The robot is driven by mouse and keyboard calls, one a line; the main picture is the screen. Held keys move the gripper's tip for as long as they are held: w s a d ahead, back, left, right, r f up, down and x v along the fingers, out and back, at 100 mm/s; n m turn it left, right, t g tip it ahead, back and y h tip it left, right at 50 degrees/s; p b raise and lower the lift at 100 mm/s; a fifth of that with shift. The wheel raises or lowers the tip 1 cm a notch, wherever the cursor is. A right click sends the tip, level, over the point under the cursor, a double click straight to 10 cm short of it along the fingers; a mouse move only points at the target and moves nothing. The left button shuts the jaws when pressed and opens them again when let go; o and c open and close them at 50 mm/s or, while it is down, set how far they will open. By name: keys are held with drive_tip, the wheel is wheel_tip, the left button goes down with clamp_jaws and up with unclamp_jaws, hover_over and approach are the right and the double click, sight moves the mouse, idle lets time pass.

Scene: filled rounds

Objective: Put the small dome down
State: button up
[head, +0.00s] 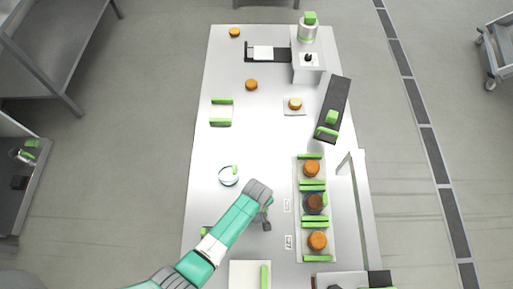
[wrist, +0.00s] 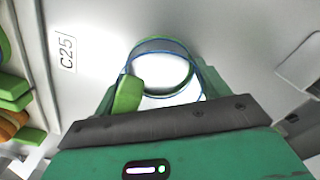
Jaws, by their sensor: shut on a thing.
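The small dome (wrist: 166,52) is clear with a thin blue rim and a lime-green grip piece. In the wrist view it sits between the two fingers of my gripper (wrist: 158,92), which is shut on it. Whether its rim touches the white table cannot be told. In the head view my gripper (head: 265,217) is over the table, left of the row of rounds, and my arm hides the held dome. Another clear, blue-rimmed piece with a green grip (head: 228,175) stands on the table up and left of my gripper.
A tray (head: 300,180) right of my gripper holds orange rounds between green bars; the middle round (head: 315,202) looks darker. A C25 label (wrist: 66,52) lies beside the held dome. A white board (head: 245,275) is near the front edge. The table's middle is mostly clear.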

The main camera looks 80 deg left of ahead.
drive_tip(key=o, duration=1)
wheel_tip(320, 180, up, 12)
drive_tip(key=p, duration=0.3)
drive_tip(key=shift+r+p, duration=0.2)
drive_tip(key=shift+p, duration=0.1)
